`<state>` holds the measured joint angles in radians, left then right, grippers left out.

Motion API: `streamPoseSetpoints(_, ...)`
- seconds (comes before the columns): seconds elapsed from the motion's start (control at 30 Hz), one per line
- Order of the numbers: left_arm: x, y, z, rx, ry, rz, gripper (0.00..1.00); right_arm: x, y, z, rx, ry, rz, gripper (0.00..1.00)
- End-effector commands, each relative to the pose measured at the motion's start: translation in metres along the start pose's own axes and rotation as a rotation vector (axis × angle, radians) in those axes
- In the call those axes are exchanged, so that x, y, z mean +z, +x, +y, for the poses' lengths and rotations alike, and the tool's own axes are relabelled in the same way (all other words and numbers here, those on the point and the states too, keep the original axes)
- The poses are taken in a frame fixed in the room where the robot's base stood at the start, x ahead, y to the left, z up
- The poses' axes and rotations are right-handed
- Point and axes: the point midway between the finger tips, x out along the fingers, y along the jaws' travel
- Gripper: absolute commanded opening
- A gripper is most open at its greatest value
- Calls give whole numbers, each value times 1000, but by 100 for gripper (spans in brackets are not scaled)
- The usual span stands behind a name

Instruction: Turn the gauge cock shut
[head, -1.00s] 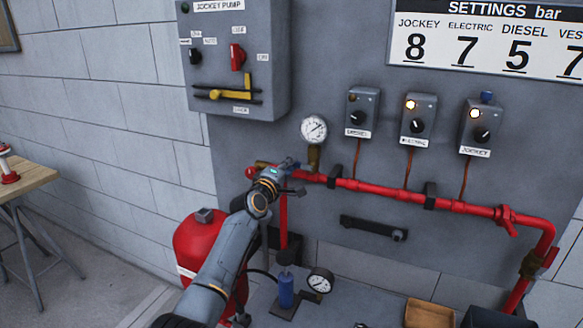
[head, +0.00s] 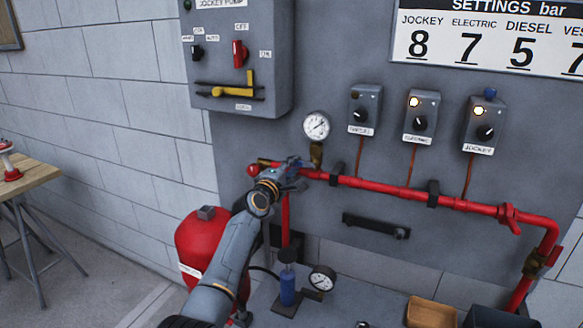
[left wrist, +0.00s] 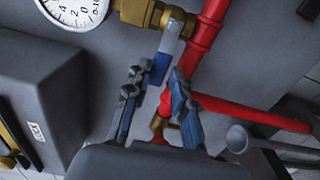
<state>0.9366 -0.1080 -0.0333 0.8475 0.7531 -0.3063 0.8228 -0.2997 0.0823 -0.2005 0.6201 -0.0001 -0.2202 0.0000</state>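The gauge cock is a brass fitting (left wrist: 150,14) below a round white pressure gauge (left wrist: 72,8). Its lever (left wrist: 170,42) is pale metal with a blue grip at the end. In the head view the brass body (head: 316,154) shows under the gauge (head: 316,126), above the red pipe; the lever is not clear there. My left gripper (head: 294,170) is at the pipe, just below and left of the cock. In the left wrist view its two fingers (left wrist: 158,78) are apart, with the blue grip between their tips. Gaps show beside the grip. My right gripper is out of view.
The red pipe (head: 400,190) runs along the wall close to my gripper. A jockey pump panel (head: 235,55) is up left. Three switch boxes (head: 421,117) are to the right. A red tank (head: 200,238) stands below, behind my left arm.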

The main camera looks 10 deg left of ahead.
Motion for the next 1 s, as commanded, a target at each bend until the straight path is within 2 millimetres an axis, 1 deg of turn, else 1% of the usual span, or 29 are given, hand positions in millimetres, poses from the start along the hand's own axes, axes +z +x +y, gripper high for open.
streamPoseSetpoints(0.37,0,0,1,1,3,0,41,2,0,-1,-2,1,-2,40)
streamPoseSetpoints(0.53,2,-8,1,4,4,-4,41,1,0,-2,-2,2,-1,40)
streamPoseSetpoints(0.77,0,-34,0,2,2,2,41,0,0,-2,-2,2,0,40)
streamPoseSetpoints(1.0,-1,-71,0,2,3,2,41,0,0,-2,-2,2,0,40)
